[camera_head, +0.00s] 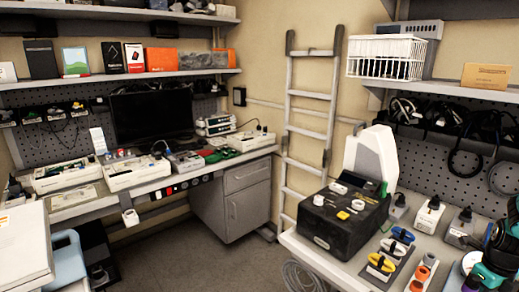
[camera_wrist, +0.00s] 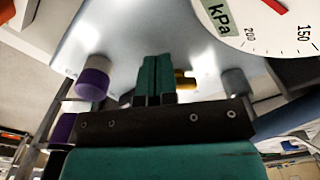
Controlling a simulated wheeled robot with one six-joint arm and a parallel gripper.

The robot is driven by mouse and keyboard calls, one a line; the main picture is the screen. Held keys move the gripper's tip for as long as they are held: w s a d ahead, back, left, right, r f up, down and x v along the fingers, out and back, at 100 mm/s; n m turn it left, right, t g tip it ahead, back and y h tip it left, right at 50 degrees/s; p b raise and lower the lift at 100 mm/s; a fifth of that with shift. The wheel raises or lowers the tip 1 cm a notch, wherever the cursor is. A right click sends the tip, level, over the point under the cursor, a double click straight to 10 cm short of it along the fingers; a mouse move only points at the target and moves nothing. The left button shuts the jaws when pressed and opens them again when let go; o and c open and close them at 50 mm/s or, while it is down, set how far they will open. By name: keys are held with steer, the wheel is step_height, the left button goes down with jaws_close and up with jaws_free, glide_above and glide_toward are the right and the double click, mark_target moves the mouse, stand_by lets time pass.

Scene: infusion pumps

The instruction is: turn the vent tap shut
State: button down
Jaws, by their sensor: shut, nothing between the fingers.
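My gripper (camera_wrist: 155,80) is shut and empty; its two teal fingers are together in the middle of the wrist view. They point up towards a smooth grey panel (camera_wrist: 135,35). A purple-and-white knob (camera_wrist: 94,78) is on the panel to the left of the fingers. A gold fitting (camera_wrist: 184,82) shows just right of the fingers, partly hidden by them. A grey knob (camera_wrist: 236,80) is further right. I cannot tell which of these is the vent tap, nor whether the fingers touch any of them. In the head view, part of my teal arm shows at the right edge.
A white kPa gauge (camera_wrist: 265,20) with a red needle is at the upper right of the wrist view. In the head view, a black case (camera_head: 335,232) with small parts stands on the right bench. Yellow and orange tools (camera_head: 385,262) lie near it. The floor between benches is clear.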

steer(key=shift+s+d, duration=0.4)
steer(key=shift+s, duration=0.1)
stand_by(0.7)
steer(key=shift+d, duration=0.2)
steer(key=shift+w+d, duration=0.2)
steer(key=shift+d, duration=0.75)
steer(key=shift+w, duration=0.1)
steer(key=shift+w+d, duration=0.15)
steer(key=shift+w, duration=0.15)
step_height(320, 180, up, 6)
steer(key=p, duration=0.4)
steer(key=shift+r, duration=0.1)
